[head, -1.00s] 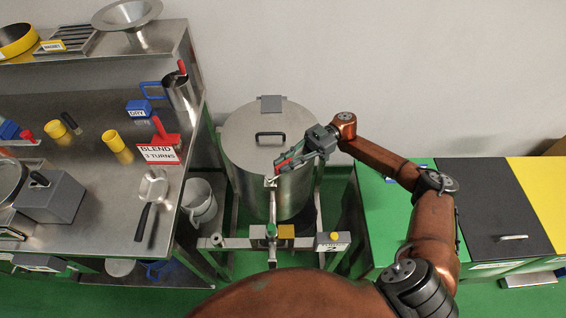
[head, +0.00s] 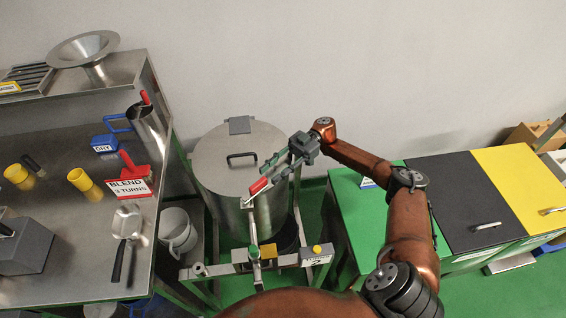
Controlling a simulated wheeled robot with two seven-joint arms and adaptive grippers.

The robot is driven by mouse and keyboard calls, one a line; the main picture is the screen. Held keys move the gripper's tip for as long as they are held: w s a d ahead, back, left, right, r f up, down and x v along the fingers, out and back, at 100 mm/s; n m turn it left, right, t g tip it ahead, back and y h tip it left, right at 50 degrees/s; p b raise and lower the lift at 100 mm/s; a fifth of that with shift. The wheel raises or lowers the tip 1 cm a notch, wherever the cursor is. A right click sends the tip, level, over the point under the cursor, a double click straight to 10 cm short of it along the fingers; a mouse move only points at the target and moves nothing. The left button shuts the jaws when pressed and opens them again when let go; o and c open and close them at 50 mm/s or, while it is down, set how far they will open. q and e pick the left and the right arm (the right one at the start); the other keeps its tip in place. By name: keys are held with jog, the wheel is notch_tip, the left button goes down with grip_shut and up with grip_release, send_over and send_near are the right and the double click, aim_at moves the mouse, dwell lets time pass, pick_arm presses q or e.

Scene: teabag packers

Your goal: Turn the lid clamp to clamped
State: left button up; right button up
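The lid clamp's red handle (head: 259,187) shows at the front right edge of the steel drum (head: 238,185). It slants up and to the right from a pale metal bracket (head: 247,203). The lid (head: 225,143) lies flat on the drum, with a black handle on top. My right gripper (head: 272,172) reaches in from the upper right. Its fingers look parted, with their tips close to the handle's upper end. I cannot tell whether they touch it.
A steel bench (head: 75,215) with a scoop (head: 127,222), yellow cups and a "BLEND 3 TURNS" sign (head: 128,188) stands left. Green, black (head: 460,200) and yellow bins stand right. A metal frame with a yellow button (head: 317,249) is in front of the drum.

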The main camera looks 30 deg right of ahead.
jog(key=shift+w+d, duration=0.2)
jog(key=shift+d, duration=0.8)
jog(key=shift+w+d, duration=0.15)
jog(key=shift+d, duration=0.8)
jog(key=shift+w+d, duration=0.2)
jog(key=shift+d, duration=0.8)
